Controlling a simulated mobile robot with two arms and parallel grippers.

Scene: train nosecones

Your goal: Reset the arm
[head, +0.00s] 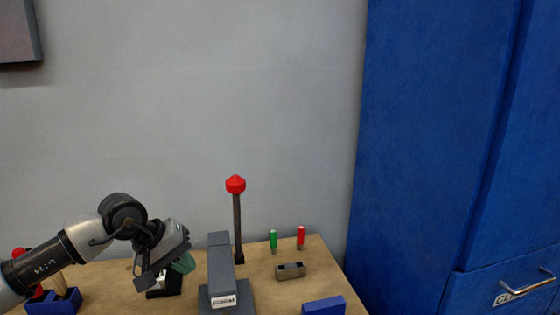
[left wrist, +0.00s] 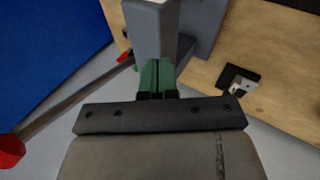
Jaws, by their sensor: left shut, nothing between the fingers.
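My left arm comes in from the left in the head view, with my left gripper (head: 184,264) over the left part of the table, just left of the grey press-like device marked FORM (head: 221,270). Its green fingertips also show in the left wrist view (left wrist: 157,76); they are together with nothing between them. In that view the grey body of the device (left wrist: 152,30) stands right beyond the fingertips; I cannot tell whether they touch. A dark lever with a red knob (head: 236,184) rises upright behind the device. My right gripper is in neither view.
On the wooden table (head: 262,292) stand a green peg (head: 273,240), a red peg (head: 301,237), a grey-brown block (head: 290,271) and a blue block (head: 323,306). A blue holder (head: 66,302) is at the left. A blue cabinet (head: 430,140) fills the right.

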